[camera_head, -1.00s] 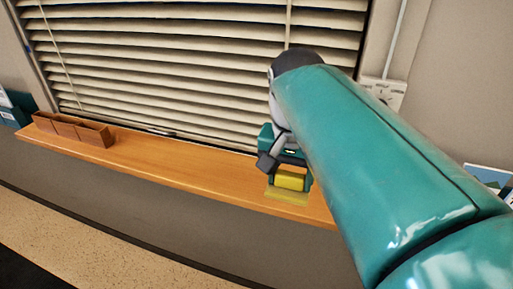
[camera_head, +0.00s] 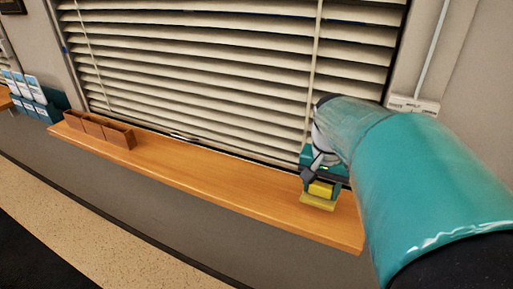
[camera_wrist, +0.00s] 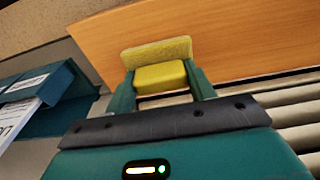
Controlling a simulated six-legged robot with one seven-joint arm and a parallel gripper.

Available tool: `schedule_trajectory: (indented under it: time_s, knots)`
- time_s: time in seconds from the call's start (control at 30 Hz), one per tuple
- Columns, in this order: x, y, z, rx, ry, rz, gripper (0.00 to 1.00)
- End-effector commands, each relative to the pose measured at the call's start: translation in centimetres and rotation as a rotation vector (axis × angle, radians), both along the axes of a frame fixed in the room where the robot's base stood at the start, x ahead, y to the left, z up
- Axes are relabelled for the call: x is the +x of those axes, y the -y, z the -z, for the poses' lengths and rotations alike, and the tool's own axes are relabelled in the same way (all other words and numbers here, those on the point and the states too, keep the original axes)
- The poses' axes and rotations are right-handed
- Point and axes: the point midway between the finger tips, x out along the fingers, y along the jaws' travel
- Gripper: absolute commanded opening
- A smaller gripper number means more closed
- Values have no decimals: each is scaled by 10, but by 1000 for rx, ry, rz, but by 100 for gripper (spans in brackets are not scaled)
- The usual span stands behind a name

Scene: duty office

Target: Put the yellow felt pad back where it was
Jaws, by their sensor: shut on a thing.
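The yellow felt pad (camera_wrist: 157,52) is a flat yellow slab with a thicker yellow block on it, gripped by the block. My gripper (camera_wrist: 160,80) is shut on this block, with a teal finger on each side. In the head view, my gripper (camera_head: 322,186) is over the right part of the wooden sill (camera_head: 200,180), and the yellow pad (camera_head: 318,203) shows beneath its fingers. I cannot tell whether the pad touches the sill or hangs just above it. My arm hides part of the sill's right end.
A brown compartment box (camera_head: 118,137) stands at the sill's left end. The sill between it and my gripper looks clear. Slatted blinds (camera_head: 220,70) rise behind the sill. A teal leaflet holder (camera_head: 45,105) is at far left; another (camera_wrist: 60,105) shows in the wrist view.

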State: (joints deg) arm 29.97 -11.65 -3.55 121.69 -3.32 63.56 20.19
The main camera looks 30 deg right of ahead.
Motion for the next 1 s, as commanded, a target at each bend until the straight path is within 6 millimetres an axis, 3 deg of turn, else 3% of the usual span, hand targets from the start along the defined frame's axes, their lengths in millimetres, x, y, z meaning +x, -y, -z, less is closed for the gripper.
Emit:
schedule_trajectory:
  time_s: [0.17,0.4,0.77,0.8,0.9,1.0]
  knots:
    - [6,9,11,0,0,1,33]
    - [7,12,42,0,0,1,33]
    - [7,12,47,-1,1,0,33]
    - [7,12,48,0,1,0,56]
    - [7,12,47,0,1,1,76]
    - [7,12,47,-1,1,1,76]
